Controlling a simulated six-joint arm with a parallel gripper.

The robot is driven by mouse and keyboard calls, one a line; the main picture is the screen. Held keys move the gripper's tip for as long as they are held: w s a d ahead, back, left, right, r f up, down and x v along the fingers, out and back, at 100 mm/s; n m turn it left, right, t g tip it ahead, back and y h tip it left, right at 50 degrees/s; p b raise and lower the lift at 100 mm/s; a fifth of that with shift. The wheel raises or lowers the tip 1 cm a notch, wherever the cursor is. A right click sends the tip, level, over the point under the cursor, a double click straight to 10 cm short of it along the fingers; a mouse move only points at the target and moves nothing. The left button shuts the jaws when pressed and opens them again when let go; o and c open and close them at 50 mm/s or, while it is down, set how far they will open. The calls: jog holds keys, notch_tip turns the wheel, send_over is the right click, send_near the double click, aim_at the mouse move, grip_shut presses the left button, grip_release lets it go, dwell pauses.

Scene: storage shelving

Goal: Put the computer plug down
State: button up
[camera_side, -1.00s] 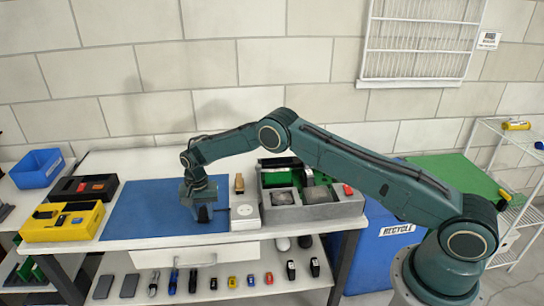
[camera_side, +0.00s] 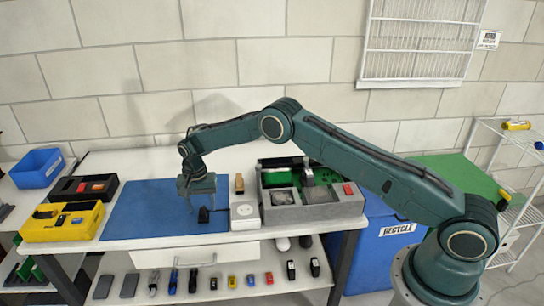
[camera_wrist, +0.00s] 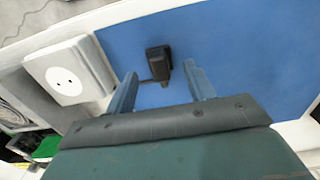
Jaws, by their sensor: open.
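The computer plug (camera_wrist: 158,60) is a small black block resting on the blue mat (camera_side: 150,208). In the side view the plug (camera_side: 204,215) is near the mat's right edge, just below my gripper. My gripper (camera_side: 197,203) is open and empty above the mat. In the wrist view the two fingers of my gripper (camera_wrist: 158,80) are spread, with the plug between and slightly beyond their tips. A thin dark prong or cord end shows at the plug's near side.
A white socket box (camera_side: 245,213) stands right of the mat; it also shows in the wrist view (camera_wrist: 68,70). A grey divided tray (camera_side: 320,210) lies further right. Yellow (camera_side: 62,222) and black (camera_side: 84,189) bins stand left. The mat's left part is clear.

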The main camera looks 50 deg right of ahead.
notch_tip(320, 180, up, 10)
dwell(0.5)
dwell(0.4)
notch_tip(320, 180, up, 14)
jog(key=r+n+t, duration=0.1)
jog(key=n, duration=0.1)
send_over(202, 210)
jog(key=s+d, duration=0.2)
jog(key=s, duration=0.4)
jog(key=s+d+r+n+t, duration=0.2)
jog(key=s+r, duration=0.8)
jog(key=s, duration=0.3)
jog(key=s+d+n+t, duration=0.1)
jog(key=s+n, duration=0.1)
jog(key=s, duration=1.1)
jog(key=s+d+f+n+t, duration=0.1)
jog(key=s+n, duration=0.2)
jog(key=s, duration=1)
jog(key=shift+d+f+t, duration=0.15)
jog(key=shift+f+t, duration=0.15)
